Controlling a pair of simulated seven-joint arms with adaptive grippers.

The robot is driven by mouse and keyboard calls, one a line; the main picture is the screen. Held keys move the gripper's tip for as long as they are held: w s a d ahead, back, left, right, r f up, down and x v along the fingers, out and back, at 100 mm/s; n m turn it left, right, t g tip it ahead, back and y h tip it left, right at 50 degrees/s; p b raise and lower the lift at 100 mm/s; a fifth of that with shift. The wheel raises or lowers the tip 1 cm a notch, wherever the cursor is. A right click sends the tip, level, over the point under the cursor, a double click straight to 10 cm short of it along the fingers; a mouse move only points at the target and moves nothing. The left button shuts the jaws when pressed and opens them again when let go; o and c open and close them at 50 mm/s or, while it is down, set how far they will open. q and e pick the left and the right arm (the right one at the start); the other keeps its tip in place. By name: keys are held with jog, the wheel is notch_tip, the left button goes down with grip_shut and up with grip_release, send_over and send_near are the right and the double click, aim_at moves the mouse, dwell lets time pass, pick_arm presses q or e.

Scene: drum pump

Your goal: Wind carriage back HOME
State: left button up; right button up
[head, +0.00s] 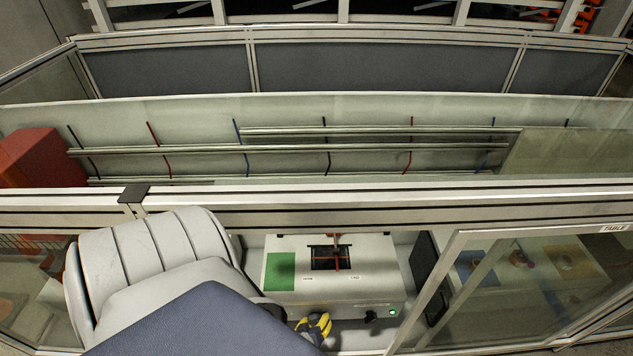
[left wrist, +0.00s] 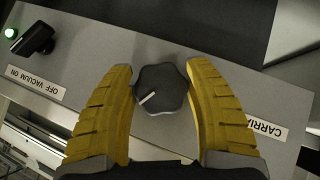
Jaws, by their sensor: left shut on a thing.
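My left gripper (head: 315,328) reaches down in front of the pale machine box (head: 345,297) in the head view, its yellow fingers low at the box's front. In the left wrist view the fingers (left wrist: 161,72) are on both sides of a dark lobed knob (left wrist: 165,82) and shut on it. The knob's white pointer line points to the lower left.
A black vacuum switch (left wrist: 36,38) and a lit green lamp (left wrist: 11,33) are on the same panel. A green pad (head: 280,272) lies on the box top. A frame rail (head: 400,216) runs behind the box, and a glass-panelled frame stands right.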

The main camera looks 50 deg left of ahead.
dwell(0.3)
pick_arm(q)
jog(key=o, duration=1.2)
jog(key=shift+s, duration=0.1)
jog(key=v, duration=1.1)
jog(key=shift+s+r, duration=0.25)
jog(key=shift+r, duration=0.05)
jog(key=shift+d, duration=0.15)
